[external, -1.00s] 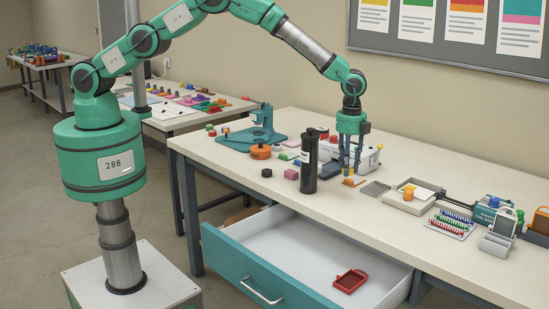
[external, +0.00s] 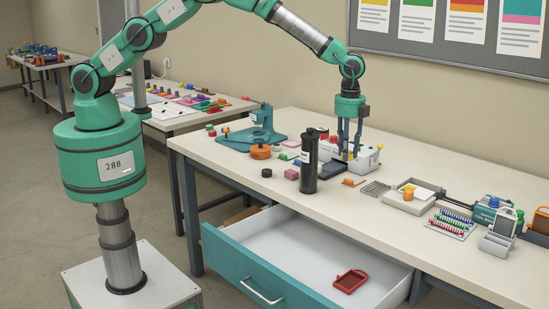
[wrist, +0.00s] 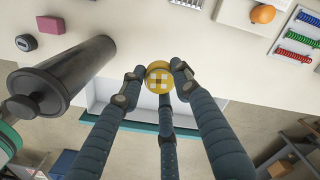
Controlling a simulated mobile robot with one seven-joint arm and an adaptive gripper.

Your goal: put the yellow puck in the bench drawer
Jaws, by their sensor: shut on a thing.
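The yellow puck (wrist: 158,77), a round disc with a pale cross mark, sits between the fingertips of my gripper (wrist: 158,82) in the wrist view. My gripper is shut on it. In the external view my gripper (external: 349,153) points down above the bench, behind and right of the black cylinder, with a bit of yellow (external: 350,156) at its fingertips. The bench drawer (external: 285,243) is pulled open below the bench's front edge. Its white inside holds a red tray-like piece (external: 350,281) at the right. The drawer (wrist: 96,98) is partly hidden by my fingers in the wrist view.
A tall black cylinder (external: 309,165) stands near the bench's front edge, close left of my gripper. A white machine (external: 367,158) is behind the gripper. An orange-yellow piece (external: 354,181) and a grey grate (external: 375,188) lie nearby. Most of the drawer floor is clear.

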